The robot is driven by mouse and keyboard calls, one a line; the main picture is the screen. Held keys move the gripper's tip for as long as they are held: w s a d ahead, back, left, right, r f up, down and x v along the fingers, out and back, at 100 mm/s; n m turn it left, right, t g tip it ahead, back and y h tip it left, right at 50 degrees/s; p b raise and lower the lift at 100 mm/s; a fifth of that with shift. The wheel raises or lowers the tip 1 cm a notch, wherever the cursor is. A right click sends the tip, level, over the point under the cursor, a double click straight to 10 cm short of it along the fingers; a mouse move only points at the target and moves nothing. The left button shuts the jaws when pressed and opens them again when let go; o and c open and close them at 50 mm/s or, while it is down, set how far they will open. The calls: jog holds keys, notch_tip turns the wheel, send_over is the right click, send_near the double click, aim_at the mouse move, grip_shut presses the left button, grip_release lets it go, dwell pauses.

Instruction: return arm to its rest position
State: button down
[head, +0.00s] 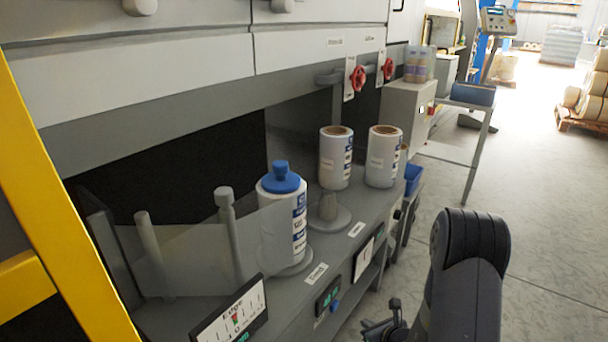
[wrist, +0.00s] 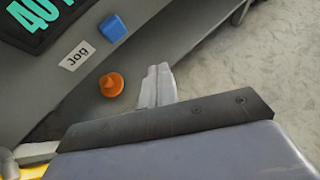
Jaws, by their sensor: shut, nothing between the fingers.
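My arm rises at the lower right of the head view, with my gripper (head: 385,328) low beside the machine's front edge, partly cut off by the frame. In the wrist view my gripper (wrist: 158,84) shows its two pale fingers together with nothing between them. It hangs in front of the machine's front panel, apart from the blue button (wrist: 112,28) and the orange knob (wrist: 111,85).
The machine shelf (head: 345,222) carries a roll with a blue cap (head: 283,215) and two labelled rolls, one on a spindle (head: 336,160) and one behind (head: 383,158). A yellow post (head: 55,190) stands at left. Grey floor (head: 545,215) is open at right.

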jog(key=shift+s+d, duration=0.75)
jog(key=shift+d, duration=0.2)
jog(key=w+a+b, duration=0.2)
jog(key=w+a, duration=0.2)
jog(key=a, duration=0.1)
jog(key=shift+f+b, duration=0.2)
jog(key=shift+b, duration=0.15)
jog(key=r+p, duration=0.1)
jog(key=p, duration=0.1)
jog(key=shift+s+p, duration=0.1)
jog(key=shift+p, duration=0.3)
jog(key=shift+p, duration=0.4)
